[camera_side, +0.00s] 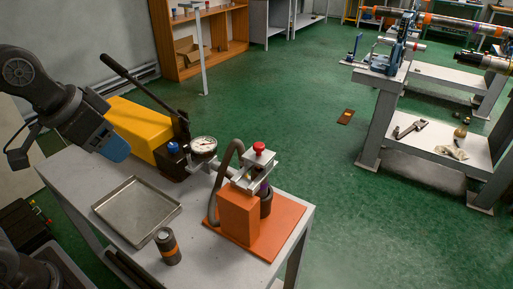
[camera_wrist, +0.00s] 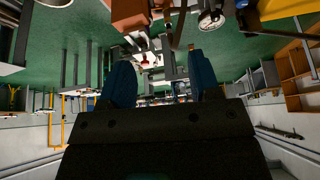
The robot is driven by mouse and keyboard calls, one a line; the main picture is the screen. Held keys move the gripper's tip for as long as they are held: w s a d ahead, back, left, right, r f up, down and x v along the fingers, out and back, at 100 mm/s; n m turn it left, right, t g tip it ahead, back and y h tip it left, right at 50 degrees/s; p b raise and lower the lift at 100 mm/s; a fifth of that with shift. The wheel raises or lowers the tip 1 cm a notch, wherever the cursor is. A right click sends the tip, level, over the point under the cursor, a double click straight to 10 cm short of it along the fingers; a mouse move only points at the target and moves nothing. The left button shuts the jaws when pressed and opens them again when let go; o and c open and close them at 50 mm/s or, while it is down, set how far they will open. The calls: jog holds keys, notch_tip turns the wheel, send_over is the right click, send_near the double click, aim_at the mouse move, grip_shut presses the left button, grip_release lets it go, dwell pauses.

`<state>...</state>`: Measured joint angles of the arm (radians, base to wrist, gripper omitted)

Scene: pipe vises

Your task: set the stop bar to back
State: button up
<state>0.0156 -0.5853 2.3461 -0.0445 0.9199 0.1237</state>
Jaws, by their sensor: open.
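A silver metal bracket (camera_side: 252,175) with a red knob (camera_side: 259,148) sits on top of an orange block (camera_side: 238,214) on an orange base plate (camera_side: 284,232). I cannot tell for sure which part is the stop bar, or its setting. The orange block also shows upside down at the top of the wrist view (camera_wrist: 130,14). My gripper (camera_side: 112,142) is at the left in the side view, raised and well away from the block. The wrist view shows its two blue fingers (camera_wrist: 162,76) apart with nothing between them.
A yellow pump (camera_side: 137,127) with a black lever (camera_side: 132,82) and a gauge (camera_side: 203,147) stand between my gripper and the block. A hose (camera_side: 222,170) arches beside it.

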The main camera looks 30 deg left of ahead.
jog(key=w+d+r+m+g+h, duration=0.1)
jog(key=w+d+r+m, duration=0.2)
jog(key=w, duration=0.8)
jog(key=m+g+h, duration=0.1)
jog(key=m+h, duration=0.1)
jog(key=m, duration=0.3)
send_near(258, 145)
jog(key=x, duration=0.9)
jog(key=shift+w, duration=0.1)
jog(key=shift+c, duration=0.5)
jog(key=shift+r, duration=0.1)
grip_shut()
